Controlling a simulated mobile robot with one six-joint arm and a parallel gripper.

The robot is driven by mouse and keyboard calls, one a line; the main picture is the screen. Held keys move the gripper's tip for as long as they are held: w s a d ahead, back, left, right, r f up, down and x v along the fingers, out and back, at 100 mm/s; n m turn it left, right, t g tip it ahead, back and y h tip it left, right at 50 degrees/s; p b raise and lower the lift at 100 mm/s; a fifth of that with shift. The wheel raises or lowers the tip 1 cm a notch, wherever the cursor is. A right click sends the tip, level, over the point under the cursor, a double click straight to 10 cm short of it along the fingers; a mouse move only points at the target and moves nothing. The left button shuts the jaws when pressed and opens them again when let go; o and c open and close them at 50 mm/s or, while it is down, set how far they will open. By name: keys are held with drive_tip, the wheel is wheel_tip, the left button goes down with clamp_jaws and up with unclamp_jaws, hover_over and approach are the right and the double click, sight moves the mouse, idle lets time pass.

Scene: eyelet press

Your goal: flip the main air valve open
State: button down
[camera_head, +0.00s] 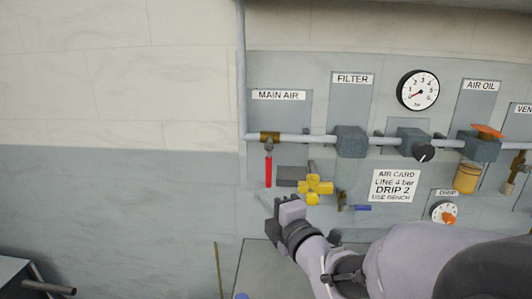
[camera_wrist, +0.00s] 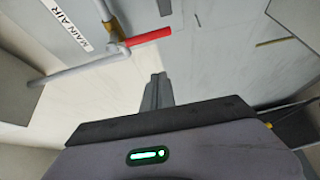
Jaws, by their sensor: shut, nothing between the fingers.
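The main air valve has a brass body (camera_head: 270,137) on the grey pipe, under the MAIN AIR label (camera_head: 278,95). Its red lever (camera_head: 268,170) hangs straight down from the valve, across the pipe. The red lever also shows in the wrist view (camera_wrist: 150,37), with the brass valve (camera_wrist: 113,34) at its end. My gripper (camera_head: 272,206) is just below the lever's lower end in the head view, apart from it as far as I can tell. In the wrist view my gripper (camera_wrist: 157,80) has its fingers together, with nothing between them.
A blue-handled valve (camera_head: 358,207) is further right. The filter (camera_head: 351,141), gauge (camera_head: 418,90) and AIR CARD (camera_head: 396,186) are on the panel. The wall left of the panel is bare.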

sight(269, 166)
drive_tip(key=w, duration=0.9)
drive_tip(key=shift+w+a+r, duration=0.2)
drive_tip(key=shift+a+r, duration=0.05)
drive_tip(key=shift+a, duration=0.2)
drive_tip(key=shift+d+n, duration=0.1)
drive_tip(key=shift+n, duration=0.2)
